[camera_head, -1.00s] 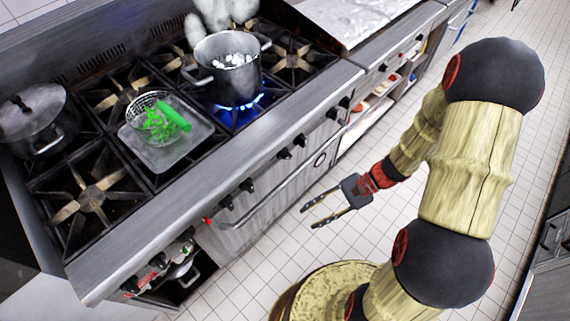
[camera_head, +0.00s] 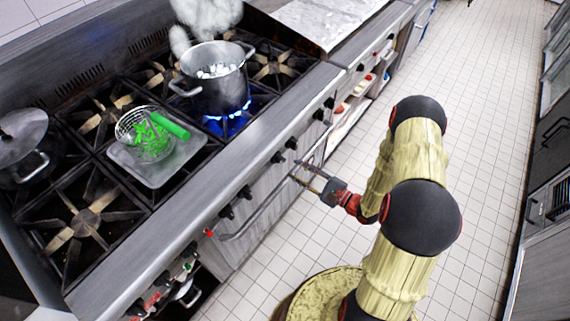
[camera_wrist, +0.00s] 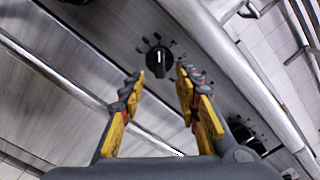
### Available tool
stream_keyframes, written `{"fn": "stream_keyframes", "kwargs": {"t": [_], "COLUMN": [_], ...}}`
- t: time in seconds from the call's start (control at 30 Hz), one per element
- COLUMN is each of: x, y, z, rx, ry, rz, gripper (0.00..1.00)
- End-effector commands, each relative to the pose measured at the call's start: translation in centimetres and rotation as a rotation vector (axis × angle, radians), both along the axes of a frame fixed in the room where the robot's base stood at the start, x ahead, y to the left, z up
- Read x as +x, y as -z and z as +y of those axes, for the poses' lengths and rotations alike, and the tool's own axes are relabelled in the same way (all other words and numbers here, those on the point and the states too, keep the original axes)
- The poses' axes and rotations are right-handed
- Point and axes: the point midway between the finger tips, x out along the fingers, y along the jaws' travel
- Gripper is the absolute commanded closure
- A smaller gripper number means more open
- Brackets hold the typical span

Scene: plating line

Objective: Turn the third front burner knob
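A row of black burner knobs runs along the stove's front panel. In the head view, one pair includes a knob (camera_head: 278,157) and another knob (camera_head: 291,143), just beyond my gripper (camera_head: 296,171). In the wrist view, one black knob (camera_wrist: 158,62) with a white pointer line, pointing roughly up in the picture, lies ahead between the fingertips of my gripper (camera_wrist: 158,82). The yellow-and-grey fingers are spread with nothing between them, and appear short of the knob. I cannot tell for certain which knob of the row this is.
A long oven handle bar (camera_head: 262,211) runs below the knobs, close to my gripper. A steaming pot (camera_head: 217,88) stands over a blue flame (camera_head: 228,122). A green-handled strainer basket (camera_head: 145,136) sits on a tray (camera_head: 178,172). The tiled floor (camera_head: 440,130) on the right is clear.

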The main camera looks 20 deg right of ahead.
Motion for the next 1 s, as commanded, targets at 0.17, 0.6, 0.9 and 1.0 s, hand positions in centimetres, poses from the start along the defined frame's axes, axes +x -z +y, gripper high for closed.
{"fn": "stream_keyframes", "kwargs": {"t": [0.17, 0.6, 0.9, 1.0], "x": [2.2, 5.0, 4.9, 4.9], "y": [0.2, 0.0, 0.0, 0.0], "z": [1.8, 3.7, 3.7, 3.7], "rx": [0.000, 0.001, 0.002, 0.002], "ry": [-0.006, -0.002, -0.002, -0.002], "rz": [0.000, 0.002, 0.002, 0.002], "gripper": [0.67, 0.67, 0.74, 0.79]}}
